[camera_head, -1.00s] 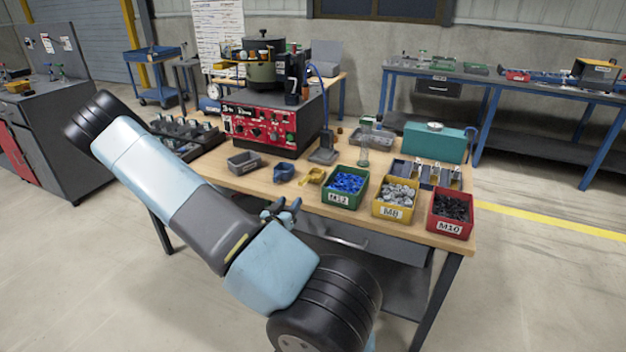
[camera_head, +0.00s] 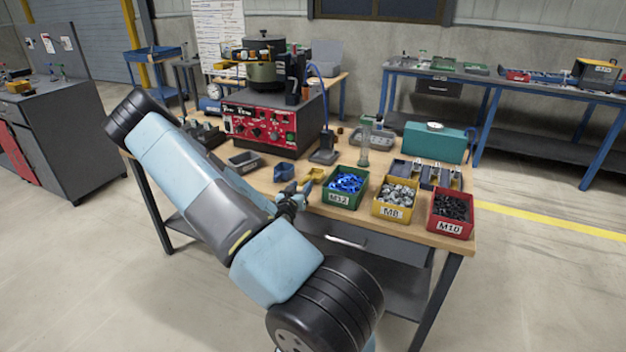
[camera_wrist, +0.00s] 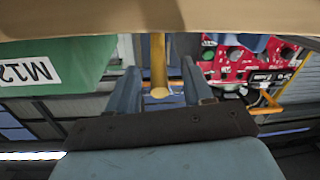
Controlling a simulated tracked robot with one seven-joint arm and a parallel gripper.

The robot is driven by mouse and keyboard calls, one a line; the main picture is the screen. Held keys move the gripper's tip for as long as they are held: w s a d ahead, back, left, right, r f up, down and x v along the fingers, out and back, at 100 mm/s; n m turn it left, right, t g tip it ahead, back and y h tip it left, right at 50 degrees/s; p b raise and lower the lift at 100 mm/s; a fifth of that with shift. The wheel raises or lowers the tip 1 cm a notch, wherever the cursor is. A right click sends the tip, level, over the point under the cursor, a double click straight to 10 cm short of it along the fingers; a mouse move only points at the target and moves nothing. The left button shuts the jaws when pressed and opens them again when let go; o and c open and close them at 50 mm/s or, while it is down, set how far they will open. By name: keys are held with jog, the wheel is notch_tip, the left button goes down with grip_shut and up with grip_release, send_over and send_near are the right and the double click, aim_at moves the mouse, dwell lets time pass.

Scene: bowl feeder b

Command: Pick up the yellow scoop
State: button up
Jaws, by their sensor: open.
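The yellow scoop (camera_head: 315,177) lies near the front edge of the workbench, left of the green M12 bin (camera_head: 345,188). In the head view my gripper (camera_head: 297,190) is at the bench's front edge, just in front of the scoop and partly overlapping it. In the wrist view a yellow handle (camera_wrist: 158,58), apparently the scoop's, runs between the two blue fingers of my gripper (camera_wrist: 158,80). The fingers are apart, with a visible gap on each side of the handle. The scoop's bowl is not clear in the wrist view.
The green bin (camera_wrist: 60,66) is close beside my gripper. Yellow M8 (camera_head: 393,203) and red M10 (camera_head: 450,222) bins stand further right. The red control panel (camera_head: 258,128) is behind.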

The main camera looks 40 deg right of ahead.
aim_at(310, 178)
jog(key=shift+x, duration=2)
jog(key=shift+f, duration=0.15)
grip_shut()
